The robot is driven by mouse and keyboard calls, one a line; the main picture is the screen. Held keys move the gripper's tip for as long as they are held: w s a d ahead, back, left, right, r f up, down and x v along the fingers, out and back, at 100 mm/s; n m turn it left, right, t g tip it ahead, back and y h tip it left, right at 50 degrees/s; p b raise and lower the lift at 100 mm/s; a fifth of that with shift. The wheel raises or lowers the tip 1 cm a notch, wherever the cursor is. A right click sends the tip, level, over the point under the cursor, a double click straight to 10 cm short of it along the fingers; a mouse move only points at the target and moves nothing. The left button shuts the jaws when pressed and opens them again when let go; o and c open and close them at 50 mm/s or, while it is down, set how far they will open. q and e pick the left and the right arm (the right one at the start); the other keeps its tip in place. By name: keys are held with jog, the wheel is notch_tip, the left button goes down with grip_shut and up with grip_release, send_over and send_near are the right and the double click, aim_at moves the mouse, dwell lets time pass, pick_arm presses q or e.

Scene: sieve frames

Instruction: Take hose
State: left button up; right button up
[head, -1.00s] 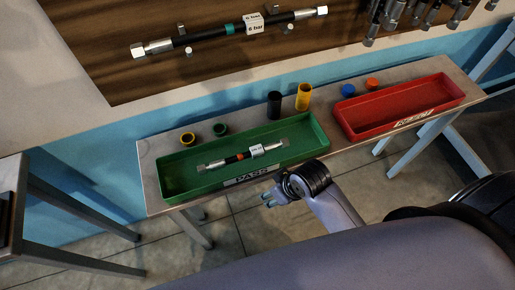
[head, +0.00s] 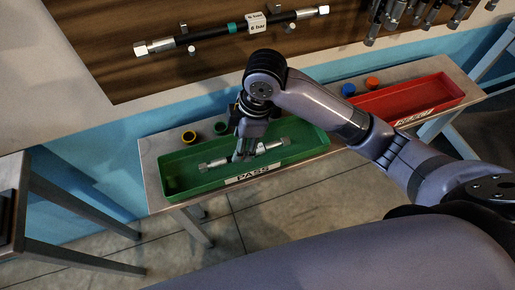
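A short hose (head: 215,163) with metal end fittings and a white tag lies in the green PASS tray (head: 303,158). My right gripper (head: 242,157) points down into this tray at the hose's middle and hides part of it. Its fingertips are at the hose, but I cannot tell whether they are closed on it. A longer black hose (head: 208,36) with a green band and a white 6 bar tag is held on the brown wall board above. My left gripper is not in view.
A red REJECT tray (head: 447,95) stands on the bench to the right. Yellow-ringed (head: 188,136) and green (head: 221,128) caps sit behind the green tray, blue (head: 348,90) and orange (head: 372,83) ones behind the red. Metal fittings (head: 430,15) hang at top right.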

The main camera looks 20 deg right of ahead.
jog(key=w+d+r+n+g+h, duration=0.1)
jog(key=w+d+r+n+h, duration=0.1)
jog(key=w+d+r, duration=0.35)
send_over(259, 147)
jog(key=f, duration=1)
jog(key=shift+w+d+f, duration=0.15)
jog(key=shift+d+f, duration=0.15)
jog(key=shift+f, duration=0.1)
jog(key=shift+s+a+f+p, duration=0.15)
jog(key=shift+f+p, duration=0.15)
jog(key=shift+f, duration=1.05)
jog(key=shift+s+a+f+p, duration=0.15)
jog(key=shift+f+p, duration=0.1)
jog(key=shift+f, duration=1.1)
jog(key=shift+w, duration=0.1)
jog(key=shift+c, duration=0.4)
grip_shut()
jog(key=shift+r, duration=0.1)
